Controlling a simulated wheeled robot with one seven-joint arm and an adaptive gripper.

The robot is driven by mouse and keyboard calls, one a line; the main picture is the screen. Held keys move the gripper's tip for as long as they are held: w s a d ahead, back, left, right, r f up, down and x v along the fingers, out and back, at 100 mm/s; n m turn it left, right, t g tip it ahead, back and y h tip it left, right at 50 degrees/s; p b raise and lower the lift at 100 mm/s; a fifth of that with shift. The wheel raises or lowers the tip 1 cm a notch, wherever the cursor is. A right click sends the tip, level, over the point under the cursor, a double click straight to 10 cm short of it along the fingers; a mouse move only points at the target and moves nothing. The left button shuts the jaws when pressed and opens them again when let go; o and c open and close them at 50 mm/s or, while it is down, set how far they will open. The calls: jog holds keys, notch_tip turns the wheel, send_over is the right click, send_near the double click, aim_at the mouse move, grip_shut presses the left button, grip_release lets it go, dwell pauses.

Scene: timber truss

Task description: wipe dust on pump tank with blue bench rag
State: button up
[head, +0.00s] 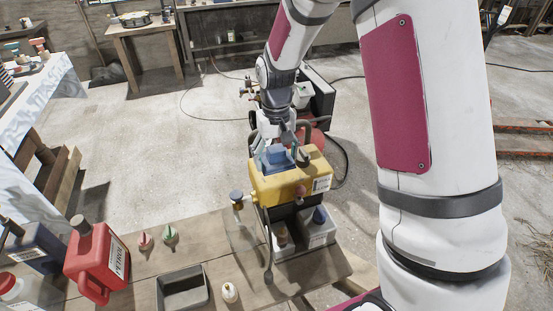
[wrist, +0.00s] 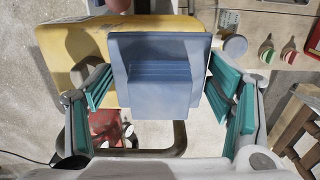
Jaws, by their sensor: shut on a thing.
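The blue bench rag (head: 277,155) looks like a thick folded block. My gripper (head: 283,139) is shut on it, with teal finger pads on both sides in the wrist view (wrist: 160,82). The rag is over the tank's top; whether it touches is unclear. A darker patch (wrist: 92,45) shows on the tank beside the rag; I cannot tell dust from shadow.
A red jug (head: 97,263), a grey tray (head: 183,290), small red and green capped items and a white knob (head: 229,292) are on the bench. A clear bottle (head: 240,222) stands close left of the tank. Red machinery lies behind it. Open concrete floor extends left.

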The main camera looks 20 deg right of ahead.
jog(key=shift+r+p, duration=0.7)
jog(key=shift+r, duration=0.7)
jog(key=shift+f, duration=0.1)
